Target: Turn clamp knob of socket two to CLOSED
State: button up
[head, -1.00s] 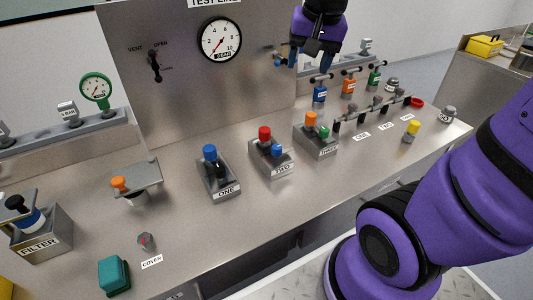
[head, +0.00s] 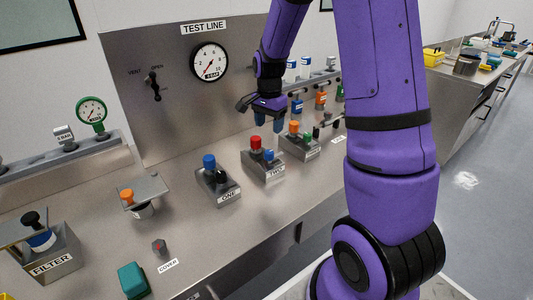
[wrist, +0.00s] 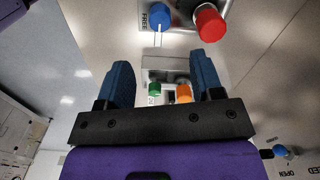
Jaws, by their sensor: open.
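Socket two (head: 264,171) is a grey block on the bench with a red-topped part (head: 255,142) and a smaller blue clamp knob (head: 268,155). My gripper (head: 267,124) is open and empty, pointing down above and just behind this socket, apart from it. In the wrist view the blue knob (wrist: 157,14) and the red part (wrist: 209,22) sit at the top edge, beyond the fingertips (wrist: 162,72). A FREE label shows beside the blue knob.
Socket three (head: 300,147), with orange and green tops, stands right of socket two; its tops also show between my fingers in the wrist view. Socket one (head: 218,187) stands left. A gauge panel (head: 180,90) rises behind.

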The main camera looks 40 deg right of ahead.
aim_at(269, 152)
notch_tip(269, 152, down, 10)
jog(key=shift+f, duration=0.15)
dwell(0.3)
jog(key=c, duration=0.9)
